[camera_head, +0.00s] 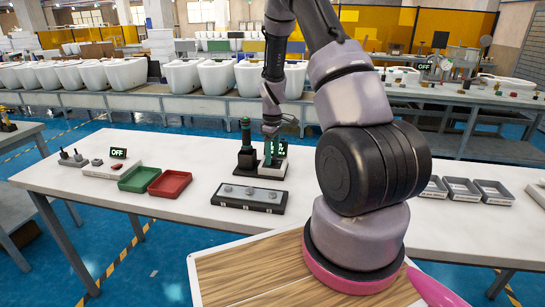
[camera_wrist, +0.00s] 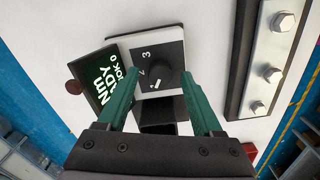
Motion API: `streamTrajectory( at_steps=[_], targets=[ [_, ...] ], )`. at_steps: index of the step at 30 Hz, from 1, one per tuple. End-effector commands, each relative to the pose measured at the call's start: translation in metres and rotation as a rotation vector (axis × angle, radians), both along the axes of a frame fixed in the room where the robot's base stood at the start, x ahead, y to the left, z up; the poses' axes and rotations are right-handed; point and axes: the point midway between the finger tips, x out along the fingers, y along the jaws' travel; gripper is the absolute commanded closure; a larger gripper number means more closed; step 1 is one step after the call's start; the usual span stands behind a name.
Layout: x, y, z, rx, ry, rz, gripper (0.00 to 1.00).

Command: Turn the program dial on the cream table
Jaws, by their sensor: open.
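The program dial (camera_wrist: 168,71) is a dark knob on a black plate marked with numbers, 2 and 3 among them, in the wrist view. The plate is on a small white-and-black unit (camera_head: 272,169) on the cream table (camera_head: 75,186). In the head view my gripper (camera_head: 270,152) points down, partly hiding the unit and display.
A black case with bolts (camera_head: 249,207) lies close in front of the unit, and a dark green-topped post (camera_head: 246,148) stands left of it. Green (camera_head: 138,180) and red (camera_head: 170,183) trays lie left. Grey trays (camera_head: 460,189) lie right. White toilet bowls line the conveyor behind.

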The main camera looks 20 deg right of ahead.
Motion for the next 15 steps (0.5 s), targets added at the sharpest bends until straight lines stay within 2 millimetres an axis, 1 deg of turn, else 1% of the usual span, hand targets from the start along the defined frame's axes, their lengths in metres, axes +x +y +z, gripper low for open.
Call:
streamTrajectory(
  at_steps=[3,11,12,14,15],
  targets=[
    [-0.0003,0.0,-0.0074,-0.001,0.001,0.0,0.32],
    [-0.0001,0.0001,-0.0086,0.0,0.0,0.0,0.32],
    [-0.0001,0.0001,-0.0086,0.0,0.0,0.0,0.36],
    [-0.0001,0.0001,-0.0085,0.0,0.0,0.0,0.59],
    [-0.0001,0.0001,-0.0085,0.0,0.0,0.0,0.75]
  ],
)
